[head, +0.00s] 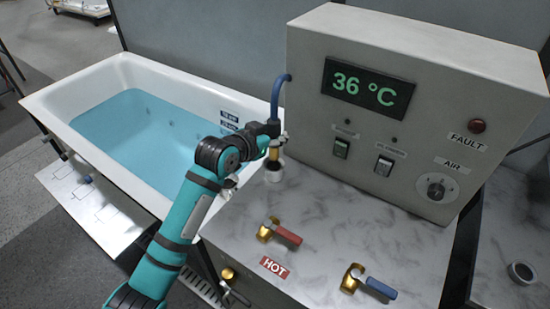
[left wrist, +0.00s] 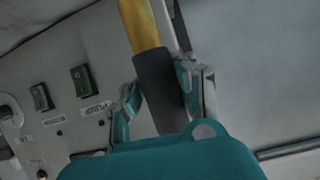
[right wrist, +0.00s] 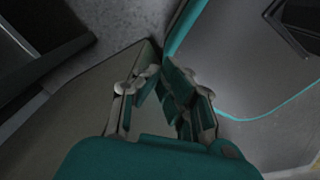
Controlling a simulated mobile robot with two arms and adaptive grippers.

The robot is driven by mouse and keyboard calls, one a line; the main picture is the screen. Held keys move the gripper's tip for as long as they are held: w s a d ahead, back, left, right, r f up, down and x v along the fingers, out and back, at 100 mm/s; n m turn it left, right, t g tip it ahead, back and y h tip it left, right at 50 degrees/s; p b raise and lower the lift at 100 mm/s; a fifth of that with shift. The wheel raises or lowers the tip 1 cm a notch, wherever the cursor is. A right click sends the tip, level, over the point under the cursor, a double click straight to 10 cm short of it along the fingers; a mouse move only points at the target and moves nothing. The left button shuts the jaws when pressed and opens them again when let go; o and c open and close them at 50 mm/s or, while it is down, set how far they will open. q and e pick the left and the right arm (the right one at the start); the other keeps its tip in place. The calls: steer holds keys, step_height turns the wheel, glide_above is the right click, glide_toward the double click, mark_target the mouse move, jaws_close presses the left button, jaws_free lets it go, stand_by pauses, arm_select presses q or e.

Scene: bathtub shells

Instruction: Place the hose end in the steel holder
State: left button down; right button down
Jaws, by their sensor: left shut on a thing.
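My left gripper (head: 273,140) is at the counter's back left, beside the control box. It is shut on the hose end (head: 274,154). In the left wrist view the hose end has a brass part (left wrist: 140,25) and a dark grip (left wrist: 160,88) between the fingers (left wrist: 157,92). A blue hose (head: 278,90) rises beside the gripper to the control box. A small pale cylinder, seemingly the steel holder (head: 273,174), stands on the counter directly below the hose end. I cannot tell whether they touch. My right gripper (right wrist: 160,80) holds nothing visible; its opening is unclear.
The control box (head: 440,75) reads 36 °C and stands at the back. A red-handled valve (head: 284,232) and a blue-handled valve (head: 375,285) sit on the marbled counter's front. A water-filled bathtub (head: 80,82) is at left. A dark-mouthed ring (head: 522,273) lies on the right counter.

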mark_target(271, 155)
arm_select(q)
step_height(271, 155, down, 6)
steer(key=shift+f+p, duration=0.1)
steer(key=shift+p, duration=0.25)
steer(key=shift+f, duration=0.1)
arm_select(e)
steer(key=shift+a+r, duration=0.45)
steer(key=shift+a, duration=0.1)
arm_select(q)
steer(key=shift+f, duration=0.1)
steer(key=shift+f, duration=0.1)
steer(key=c, duration=1)
jaws_free()
arm_select(e)
steer(key=shift+d+f, duration=0.1)
steer(key=shift+d, duration=0.25)
arm_select(q)
steer(key=b+v, duration=0.1)
steer(key=v, duration=1.1)
steer(key=shift+a, duration=0.1)
arm_select(e)
steer(key=shift+a+f, duration=0.15)
steer(key=shift+f, duration=0.35)
